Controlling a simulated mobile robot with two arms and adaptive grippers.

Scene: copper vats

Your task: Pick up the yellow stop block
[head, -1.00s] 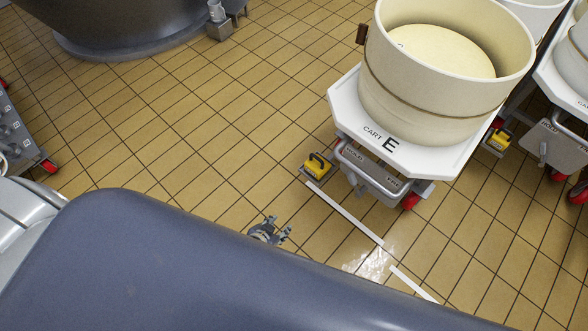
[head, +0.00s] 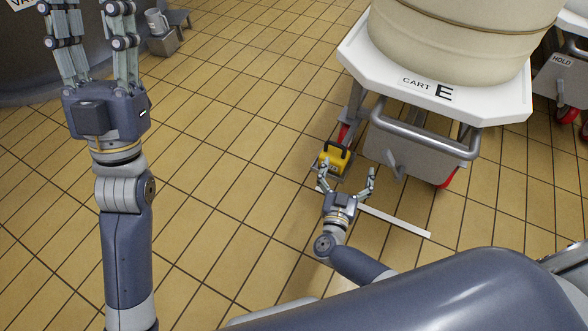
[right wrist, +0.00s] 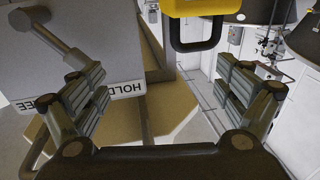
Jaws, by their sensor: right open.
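The yellow stop block (head: 334,160), with a black handle on top, sits low beside the front left wheel of cart E (head: 500,108). It also shows at the top edge of the right wrist view (right wrist: 201,8), partly cut off, with its dark handle hanging down in that picture. My right gripper (head: 347,173) is open and empty, just in front of the block, its fingers spread. In the wrist view the block lies beyond and between the fingers. My left gripper (head: 84,10) is raised at the upper left, open and empty, far from the block.
Cart E carries a large cream tub (head: 460,45). A grey panel with a lever (right wrist: 70,45) and a push bar (head: 425,142) are close to my right gripper. A white floor line (head: 398,220) runs nearby. Open tiled floor lies to the left.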

